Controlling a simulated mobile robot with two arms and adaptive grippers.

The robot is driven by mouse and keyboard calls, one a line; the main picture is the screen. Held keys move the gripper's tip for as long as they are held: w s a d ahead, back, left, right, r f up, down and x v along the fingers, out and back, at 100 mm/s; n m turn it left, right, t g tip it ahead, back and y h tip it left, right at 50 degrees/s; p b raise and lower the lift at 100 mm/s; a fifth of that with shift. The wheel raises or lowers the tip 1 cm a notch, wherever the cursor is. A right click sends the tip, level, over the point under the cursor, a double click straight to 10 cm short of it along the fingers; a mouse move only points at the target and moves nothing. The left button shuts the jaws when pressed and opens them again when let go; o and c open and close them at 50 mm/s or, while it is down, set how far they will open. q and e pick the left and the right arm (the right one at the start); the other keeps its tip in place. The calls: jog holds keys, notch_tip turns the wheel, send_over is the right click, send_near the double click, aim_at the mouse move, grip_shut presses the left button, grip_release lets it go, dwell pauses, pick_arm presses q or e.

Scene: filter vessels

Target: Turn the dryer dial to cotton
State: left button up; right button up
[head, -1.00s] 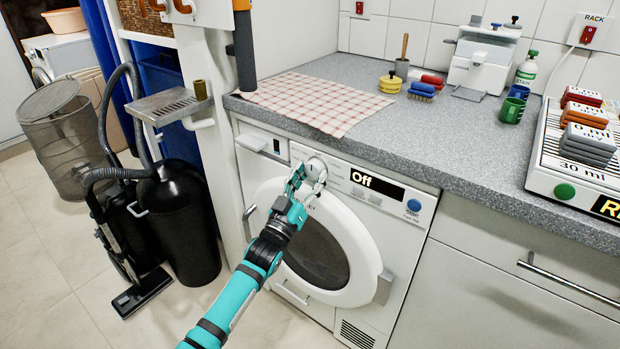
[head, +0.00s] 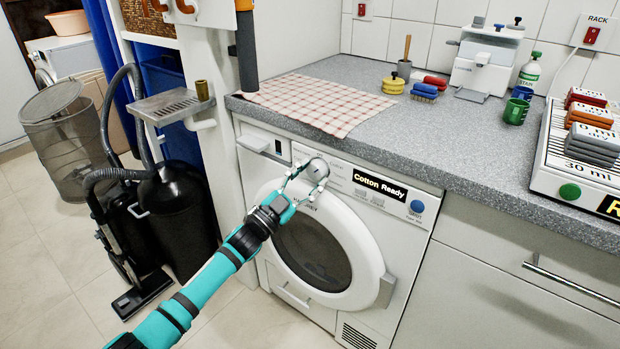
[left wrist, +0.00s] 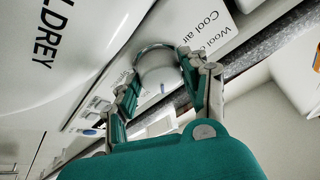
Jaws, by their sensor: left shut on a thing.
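The white dryer (head: 352,215) stands under the counter with its round door closed. Its display (head: 379,186) reads "Cotton Ready". The dial (head: 316,168) is a round light-grey knob left of the display. My left gripper (head: 307,180) is at the dial with its fingers on both sides of it. In the left wrist view the gripper (left wrist: 155,85) is shut on the dial (left wrist: 157,72), which fills the space between the fingers. Printed words such as "Cool air" and "Wool" show beside the dial; other labels are partly hidden. My right gripper is not in view.
A blue start button (head: 417,206) is right of the display. The grey counter (head: 425,140) above holds a checked cloth (head: 315,102), brushes and a rack (head: 545,165). A black vacuum cleaner (head: 175,215) stands left of the dryer. The floor in front is clear.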

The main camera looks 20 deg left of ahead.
pick_arm(q)
jog(key=shift+m+g+h, duration=0.3)
jog(key=shift+m, duration=0.2)
jog(key=o, duration=1.2)
jog(key=shift+c, duration=0.2)
jog(key=v, duration=1.2)
